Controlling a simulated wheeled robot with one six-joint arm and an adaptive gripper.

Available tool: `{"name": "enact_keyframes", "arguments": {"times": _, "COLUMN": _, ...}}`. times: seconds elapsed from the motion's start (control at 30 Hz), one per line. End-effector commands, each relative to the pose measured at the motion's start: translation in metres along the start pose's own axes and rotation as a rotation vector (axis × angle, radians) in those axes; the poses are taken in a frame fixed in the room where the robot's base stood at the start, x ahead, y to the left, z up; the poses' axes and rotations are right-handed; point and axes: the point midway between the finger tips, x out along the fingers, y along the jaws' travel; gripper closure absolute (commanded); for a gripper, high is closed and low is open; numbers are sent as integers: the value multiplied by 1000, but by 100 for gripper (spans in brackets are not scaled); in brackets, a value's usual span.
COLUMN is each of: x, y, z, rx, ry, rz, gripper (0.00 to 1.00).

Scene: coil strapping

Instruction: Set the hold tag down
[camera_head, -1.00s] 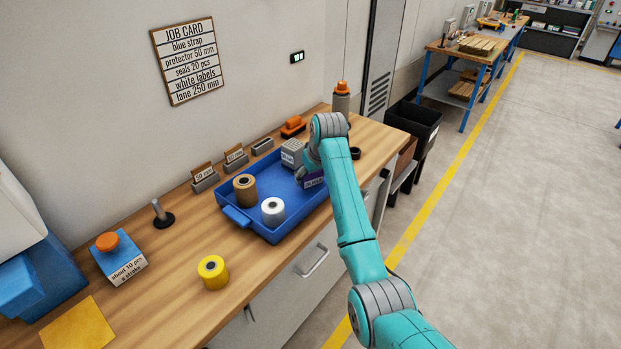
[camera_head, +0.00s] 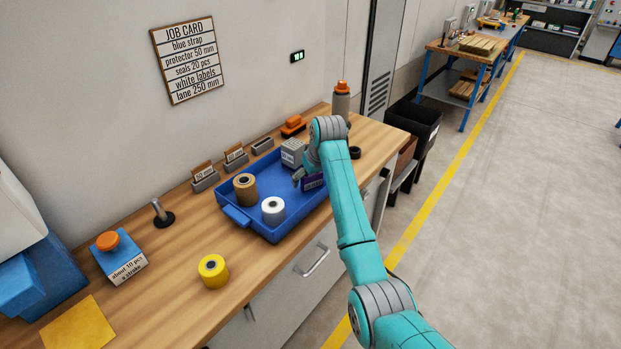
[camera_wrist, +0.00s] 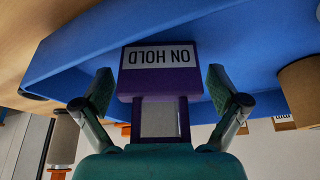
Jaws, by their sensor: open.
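The hold tag is a purple piece with a white label reading ON HOLD (camera_wrist: 160,55), upside down in the wrist view. In the head view the tag (camera_head: 314,182) shows as a small purple patch at the right end of the blue tray (camera_head: 236,215), partly hidden by my arm. My gripper (camera_wrist: 160,80) is open. Its two fingers stand apart on either side of the tag, with a visible gap on each side. In the head view my gripper (camera_head: 299,175) is low over the tray's right end. The tag's contact with the tray floor is hidden.
The tray also holds a brown roll (camera_head: 245,188), a white roll (camera_head: 273,210) and a grey box (camera_head: 292,152) close to my gripper. A yellow roll (camera_head: 213,271) stands on the bench in front. A dark ring (camera_head: 354,153) lies right of my arm.

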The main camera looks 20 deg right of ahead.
Motion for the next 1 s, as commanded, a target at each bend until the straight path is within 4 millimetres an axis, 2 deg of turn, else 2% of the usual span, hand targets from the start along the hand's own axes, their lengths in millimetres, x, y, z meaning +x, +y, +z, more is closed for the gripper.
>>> {"name": "enact_keyframes", "arguments": {"times": 0.17, "x": -23, "y": 0, "z": -1, "rx": 0, "ry": 4, "rz": 1, "gripper": 3}}
{"name": "enact_keyframes", "arguments": {"times": 0.4, "x": -72, "y": 0, "z": -1, "rx": -1, "ry": 4, "rz": 1, "gripper": 3}}
{"name": "enact_keyframes", "arguments": {"times": 0.6, "x": -104, "y": 0, "z": -1, "rx": 0, "ry": 3, "rz": 1, "gripper": 3}}
{"name": "enact_keyframes", "arguments": {"times": 0.8, "x": -119, "y": 0, "z": 0, "rx": 0, "ry": 2, "rz": 1, "gripper": 3}}
{"name": "enact_keyframes", "arguments": {"times": 1.0, "x": -120, "y": 0, "z": 0, "rx": 0, "ry": 1, "rz": 0, "gripper": 3}}
